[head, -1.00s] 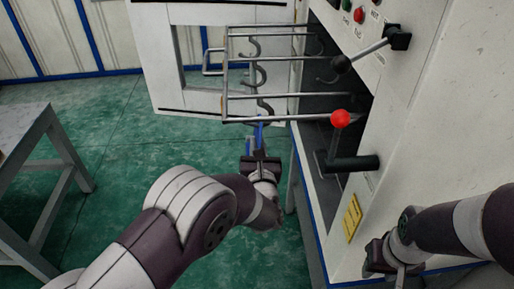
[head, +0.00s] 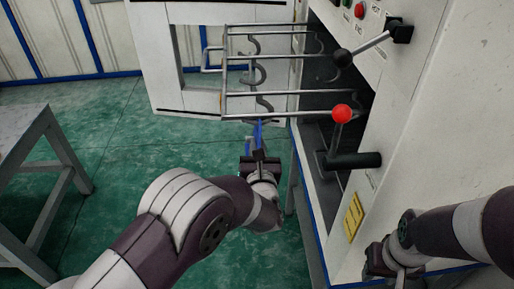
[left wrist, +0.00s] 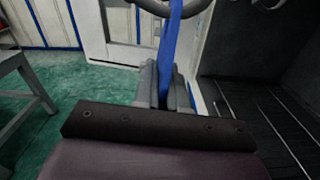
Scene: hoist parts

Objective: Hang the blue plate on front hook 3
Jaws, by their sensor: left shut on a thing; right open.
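The blue plate (head: 258,134) is seen nearly edge-on as a narrow blue strip below the front rod of the hook rack. It also shows in the left wrist view (left wrist: 169,50), rising from between the fingers. My left gripper (head: 260,158) is shut on it. Several grey hooks hang from the rack, with the front hook (head: 264,104) just above the plate. In the left wrist view a curved hook (left wrist: 172,8) is at the plate's upper part; I cannot tell whether they touch. My right gripper (head: 392,272) is open at the lower right, beside the machine.
The hook rack (head: 262,119) sticks out of the white machine (head: 440,110). Its open door (head: 160,75) stands behind. A red-knobbed lever (head: 342,114) and a black handle (head: 354,160) are to the right. A grey table (head: 30,150) stands left, with open green floor between.

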